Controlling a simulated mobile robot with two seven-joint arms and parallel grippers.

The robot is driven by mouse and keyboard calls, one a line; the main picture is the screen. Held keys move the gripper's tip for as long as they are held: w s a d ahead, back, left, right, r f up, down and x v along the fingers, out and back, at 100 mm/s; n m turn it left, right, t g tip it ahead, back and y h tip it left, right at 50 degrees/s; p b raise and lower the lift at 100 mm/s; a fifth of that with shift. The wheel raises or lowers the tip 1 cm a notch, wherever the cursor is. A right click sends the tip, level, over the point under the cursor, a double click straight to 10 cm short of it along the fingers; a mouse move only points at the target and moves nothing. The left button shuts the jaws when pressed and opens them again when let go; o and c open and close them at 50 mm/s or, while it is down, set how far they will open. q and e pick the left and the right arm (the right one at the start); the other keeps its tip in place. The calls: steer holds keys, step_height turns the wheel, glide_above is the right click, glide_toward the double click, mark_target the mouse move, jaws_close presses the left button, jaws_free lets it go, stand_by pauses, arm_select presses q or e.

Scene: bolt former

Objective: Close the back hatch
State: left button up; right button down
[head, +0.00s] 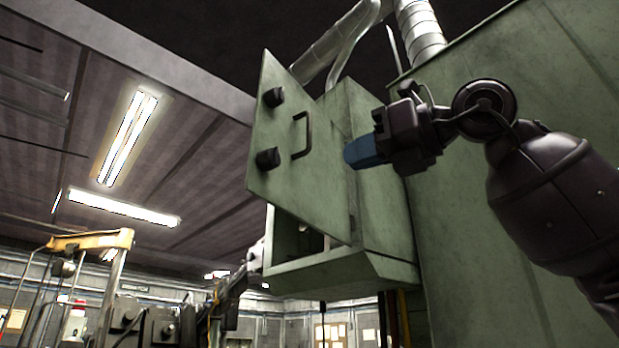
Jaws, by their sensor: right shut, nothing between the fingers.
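The back hatch (325,180) is a flat green door with a dark bar handle and two black knobs. It stands ajar on a green box (385,225), and the lower part of the opening shows beneath it. My right gripper (350,154) has blue fingertips and is shut and empty. In the picture it overlaps the hatch's right edge, near the hinge side. I cannot tell whether it touches the hatch. My left gripper is not in view.
A large green machine wall (470,220) rises behind my right arm. Silver ducts (418,30) run above the box. A yellow-topped frame (92,240) and dark machinery stand at lower left. The space left of the hatch looks clear.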

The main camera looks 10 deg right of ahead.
mark_target(274, 186)
steer(key=p+x, duration=0.3)
steer(key=x, duration=0.9)
steer(key=shift+w+a, duration=0.15)
steer(key=shift+w, duration=0.2)
steer(key=shift+w+a+f, duration=0.1)
steer(key=shift+w+a, duration=0.25)
